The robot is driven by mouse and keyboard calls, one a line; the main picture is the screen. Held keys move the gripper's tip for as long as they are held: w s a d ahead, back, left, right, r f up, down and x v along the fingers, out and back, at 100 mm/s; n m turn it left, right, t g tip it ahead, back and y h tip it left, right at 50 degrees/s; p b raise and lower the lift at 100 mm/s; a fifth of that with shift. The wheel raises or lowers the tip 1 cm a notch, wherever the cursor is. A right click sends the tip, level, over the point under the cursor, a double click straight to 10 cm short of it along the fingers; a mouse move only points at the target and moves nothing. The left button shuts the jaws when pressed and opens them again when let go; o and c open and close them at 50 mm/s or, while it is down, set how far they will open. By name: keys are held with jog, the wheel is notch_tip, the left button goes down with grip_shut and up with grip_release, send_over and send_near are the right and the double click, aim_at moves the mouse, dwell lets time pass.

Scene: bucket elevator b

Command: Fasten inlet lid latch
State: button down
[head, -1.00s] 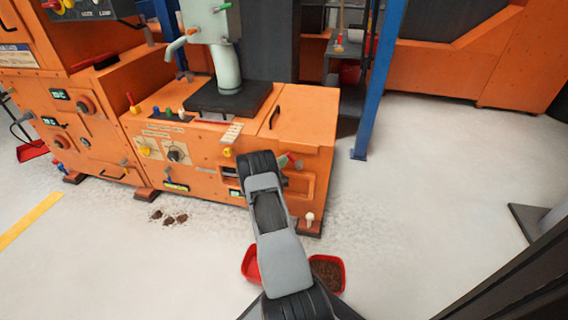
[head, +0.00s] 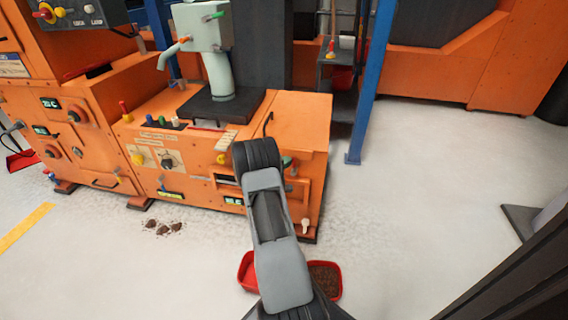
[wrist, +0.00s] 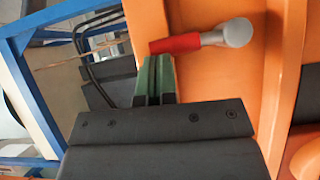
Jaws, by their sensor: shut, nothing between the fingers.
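In the wrist view a lever with a red grip and a grey rounded end (wrist: 203,38) sits against an orange panel; I take it for the latch, but cannot tell whether it is fastened. My gripper (wrist: 159,62) shows two green fingers, shut together with nothing between them. Their tips are just below the lever's red end in the picture; I cannot tell if they touch it. In the head view my gripper (head: 287,161) is mostly hidden behind my own wrist, at the right end of the orange machine (head: 298,120), and hides the lever.
A pale green column (head: 219,75) stands on the machine. Small coloured knobs and a dial (head: 168,161) are on its front. A blue post (head: 370,85) stands behind to the right. Red trays (head: 325,280) lie on the floor below my arm.

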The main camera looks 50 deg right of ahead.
dwell(0.7)
jog(key=w+a+p, duration=0.1)
jog(key=w+a, duration=0.2)
jog(key=a, duration=0.9)
jog(key=shift+w+a, duration=0.25)
jog(key=shift+w, duration=0.1)
jog(key=s+a+r+m+g+y+p, duration=0.1)
jog(key=s+a+r+y+p, duration=0.1)
jog(key=r+p, duration=0.4)
jog(key=s+a+r+g+y+p, duration=0.1)
jog(key=a+r+p, duration=0.15)
jog(key=r, duration=0.65)
jog(key=s+a+r+t+y+p, duration=0.2)
jog(key=s+a+r+y+p, duration=0.2)
jog(key=a+r+p, duration=0.5)
jog(key=s+a+r+n+t+y+p, duration=0.1)
jog(key=s+a+r+t+y+p, duration=0.1)
jog(key=s+a+r+y+p, duration=0.3)
jog(key=s+a+r+n+t+y+p, duration=0.1)
jog(key=s+a+r+t+y+p, duration=0.2)
jog(key=a+r+p, duration=1)
notch_tip(320, 180, up, 9)
jog(key=s+y, duration=0.2)
jog(key=y, duration=0.1)
jog(key=shift+a+f, duration=0.2)
jog(key=shift+a, duration=0.05)
